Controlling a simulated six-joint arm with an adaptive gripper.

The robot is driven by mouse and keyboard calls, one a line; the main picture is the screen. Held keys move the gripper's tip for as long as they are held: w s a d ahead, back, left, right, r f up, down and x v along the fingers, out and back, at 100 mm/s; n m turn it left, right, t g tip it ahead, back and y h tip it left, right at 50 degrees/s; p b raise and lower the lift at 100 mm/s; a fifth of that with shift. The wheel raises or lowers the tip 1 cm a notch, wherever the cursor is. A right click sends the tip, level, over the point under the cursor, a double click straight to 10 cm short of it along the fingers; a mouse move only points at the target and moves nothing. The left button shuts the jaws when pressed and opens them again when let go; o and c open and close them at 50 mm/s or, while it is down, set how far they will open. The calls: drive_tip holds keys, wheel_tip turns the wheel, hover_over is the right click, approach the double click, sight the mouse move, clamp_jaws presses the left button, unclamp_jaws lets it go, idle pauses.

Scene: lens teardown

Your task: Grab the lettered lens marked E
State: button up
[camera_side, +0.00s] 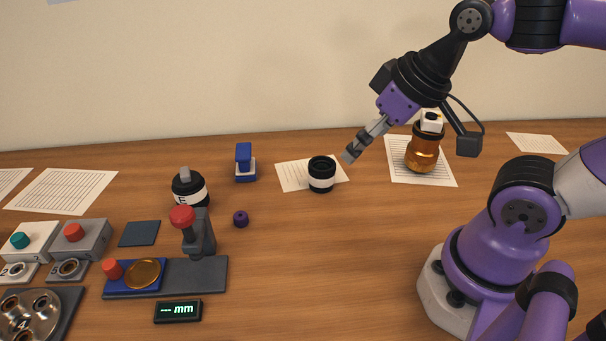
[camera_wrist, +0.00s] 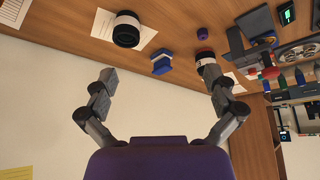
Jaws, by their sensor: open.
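The lens marked E (camera_side: 190,188) is a black cylinder with a white band and a grey piece on top. It stands on the table at left of centre in the side view, behind the red-knobbed lever. A second black lens with a white band (camera_side: 321,174) stands on a paper sheet near the middle; I see no letter on it. It also shows at top left in the wrist view (camera_wrist: 126,29). My gripper (camera_side: 351,155) is open and empty, raised just right of this second lens and far from the E lens. Its spread fingers show in the wrist view (camera_wrist: 159,77).
A blue stamp-like block (camera_side: 245,163) stands between the lenses. A small purple ring (camera_side: 240,218) and the red-knobbed lever (camera_side: 197,233) are in front of the E lens. An amber jar (camera_side: 422,153) stands on paper at right. The front middle table is clear.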

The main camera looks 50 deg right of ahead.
drive_tip(key=n+g+y, duration=0.1)
drive_tip(key=n, duration=0.2)
hover_over(190, 173)
drive_tip(key=s+d, duration=0.1)
drive_tip(key=s, duration=0.3)
wheel_tip(190, 173, down, 4)
drive_tip(key=x, duration=0.6)
drive_tip(key=shift+w+a+r, duration=0.15)
drive_tip(key=shift+w+a, duration=0.05)
drive_tip(key=shift+w, duration=0.15)
drive_tip(key=x, duration=0.5)
drive_tip(key=shift+s+a+f, duration=0.2)
drive_tip(key=shift+f, duration=0.25)
drive_tip(key=shift+r, duration=0.1)
drive_tip(key=c, duration=1.3)
